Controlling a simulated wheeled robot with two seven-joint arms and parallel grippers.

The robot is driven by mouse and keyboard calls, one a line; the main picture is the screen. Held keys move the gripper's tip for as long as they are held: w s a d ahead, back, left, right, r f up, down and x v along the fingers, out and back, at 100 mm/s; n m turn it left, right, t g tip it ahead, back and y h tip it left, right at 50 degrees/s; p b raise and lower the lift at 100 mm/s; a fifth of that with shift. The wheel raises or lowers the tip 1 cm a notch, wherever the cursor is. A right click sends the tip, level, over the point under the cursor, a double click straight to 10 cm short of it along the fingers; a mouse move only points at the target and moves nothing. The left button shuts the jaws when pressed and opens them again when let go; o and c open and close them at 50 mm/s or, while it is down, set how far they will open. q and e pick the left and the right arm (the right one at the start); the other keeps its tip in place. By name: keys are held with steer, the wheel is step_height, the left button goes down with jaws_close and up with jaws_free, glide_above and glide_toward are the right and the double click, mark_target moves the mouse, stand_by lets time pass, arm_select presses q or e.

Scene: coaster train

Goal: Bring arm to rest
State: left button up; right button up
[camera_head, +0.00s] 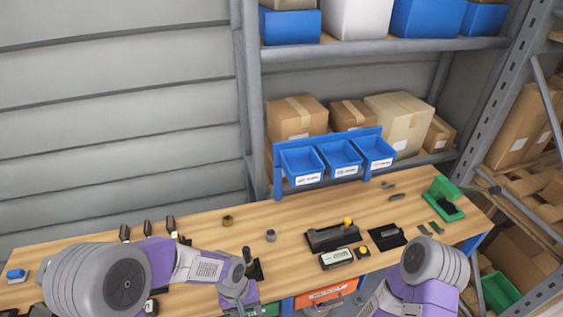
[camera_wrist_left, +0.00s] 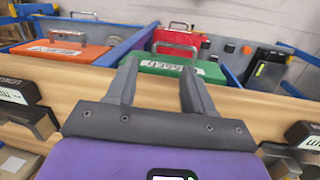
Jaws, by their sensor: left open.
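My left arm (camera_head: 205,267) reaches in from the left over the front of the workbench, and its wrist end sits at the bottom edge of the head view. Its fingers cannot be made out there. In the left wrist view my left gripper (camera_wrist_left: 158,68) is open, with two grey fingers apart and nothing between them. My right arm (camera_head: 435,266) shows as a grey joint and purple link at the lower right; its gripper is out of view.
The wooden workbench (camera_head: 190,238) carries a black fixture (camera_head: 332,237), a display device (camera_head: 337,259) and a green stand (camera_head: 446,197). Blue bins (camera_head: 341,157) stand behind. In the left wrist view, orange (camera_wrist_left: 58,52), green (camera_wrist_left: 178,68) and red (camera_wrist_left: 178,40) cases lie beyond the fingers.

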arm_select(q)
steer(key=s+f, duration=0.3)
steer(key=f, duration=0.3)
steer(key=s+f+h+b, duration=0.1)
steer(key=s+f, duration=0.2)
steer(key=f, duration=0.3)
steer(key=s+f+t+h+b, duration=0.1)
steer(key=s+f, duration=0.3)
steer(key=f, duration=0.3)
steer(key=shift+a, duration=0.2)
